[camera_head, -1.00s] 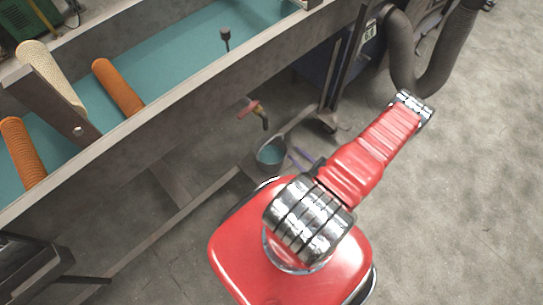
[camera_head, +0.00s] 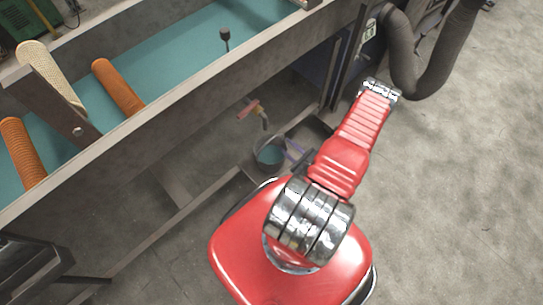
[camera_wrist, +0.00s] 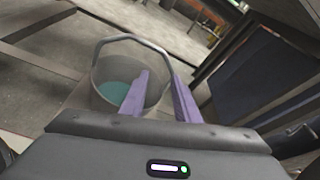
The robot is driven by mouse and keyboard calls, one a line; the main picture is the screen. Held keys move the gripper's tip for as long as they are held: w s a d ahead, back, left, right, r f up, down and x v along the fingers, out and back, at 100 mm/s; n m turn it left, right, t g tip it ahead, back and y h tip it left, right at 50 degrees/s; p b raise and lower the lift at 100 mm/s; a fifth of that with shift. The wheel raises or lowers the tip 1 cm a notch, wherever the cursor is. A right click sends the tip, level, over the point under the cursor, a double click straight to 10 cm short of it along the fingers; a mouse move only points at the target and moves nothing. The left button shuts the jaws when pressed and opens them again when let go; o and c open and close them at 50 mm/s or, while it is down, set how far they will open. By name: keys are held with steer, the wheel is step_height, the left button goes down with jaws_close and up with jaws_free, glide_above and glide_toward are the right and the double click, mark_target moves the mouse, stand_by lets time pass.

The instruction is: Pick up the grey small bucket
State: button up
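The grey small bucket (camera_head: 268,167) stands on the floor below the edge of the long trough in the head view, with teal liquid inside. In the wrist view the bucket (camera_wrist: 113,69) is ahead and left of centre, its wire handle raised in an arch. My gripper (camera_wrist: 158,73) has two purple fingers apart with a gap between them. The left finger overlaps the bucket's right side, and the right finger is beside it. The handle's right part appears near the gap; I cannot tell if it lies between the fingers. In the head view, the fingers of my gripper (camera_head: 294,149) are partly hidden by my arm.
The long trough (camera_head: 170,105) with teal inside and orange rollers (camera_head: 118,88) runs above the bucket. A tap (camera_head: 250,110) hangs over the bucket. Frame bars (camera_head: 200,200) cross low beside it. A thick grey hose (camera_head: 430,75) is at upper right. Open floor lies right.

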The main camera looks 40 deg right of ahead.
steer(key=shift+x, duration=1.1)
steer(key=shift+w, duration=0.1)
steer(key=shift+d+x, duration=0.2)
steer(key=shift+x, duration=1.05)
steer(key=shift+d+x, duration=0.15)
steer(key=shift+x, duration=1.1)
steer(key=shift+c, duration=0.5)
jaws_close()
steer(key=shift+r, duration=0.1)
